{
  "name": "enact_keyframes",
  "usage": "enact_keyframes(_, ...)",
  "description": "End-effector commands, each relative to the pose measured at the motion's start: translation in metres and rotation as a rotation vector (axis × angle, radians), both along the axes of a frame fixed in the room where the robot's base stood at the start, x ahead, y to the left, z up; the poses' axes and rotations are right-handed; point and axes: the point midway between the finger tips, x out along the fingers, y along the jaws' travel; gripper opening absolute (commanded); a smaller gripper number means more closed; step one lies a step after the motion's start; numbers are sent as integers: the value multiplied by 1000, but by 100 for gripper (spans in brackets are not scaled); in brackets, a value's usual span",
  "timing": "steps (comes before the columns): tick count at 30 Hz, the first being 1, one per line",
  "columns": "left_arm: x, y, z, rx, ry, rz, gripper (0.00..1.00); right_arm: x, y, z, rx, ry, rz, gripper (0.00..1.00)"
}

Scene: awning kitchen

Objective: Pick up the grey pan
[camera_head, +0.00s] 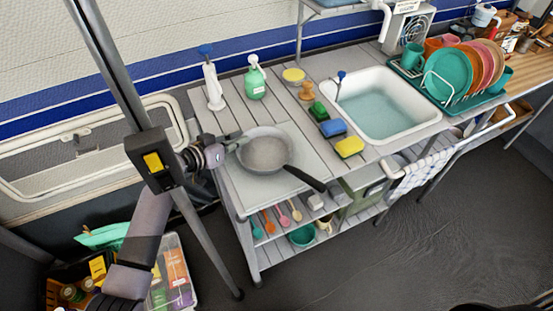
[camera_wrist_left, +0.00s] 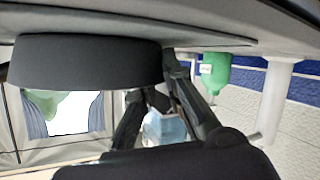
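The grey pan (camera_head: 265,152) rests on the light board at the left end of the counter. Its black handle (camera_head: 306,179) points toward the lower right, over the counter's front edge. My left gripper (camera_head: 226,148) is low at the pan's left rim, opposite the handle. In the left wrist view the pan's dark side (camera_wrist_left: 85,62) fills the upper left. The left gripper's fingers (camera_wrist_left: 155,95) stand apart there beside the pan, with a gap between them. The pan hides part of one finger, so contact is unclear. My right gripper is not in view.
A dish rack (camera_head: 470,92) is farther right.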

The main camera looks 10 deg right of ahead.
Motion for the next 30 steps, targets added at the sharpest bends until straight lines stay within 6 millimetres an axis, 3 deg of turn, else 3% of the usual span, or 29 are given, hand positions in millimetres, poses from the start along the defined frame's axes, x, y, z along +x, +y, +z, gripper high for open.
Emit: enact_keyframes(30, 0, 1, 4, 0, -1, 1, 0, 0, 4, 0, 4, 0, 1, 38)
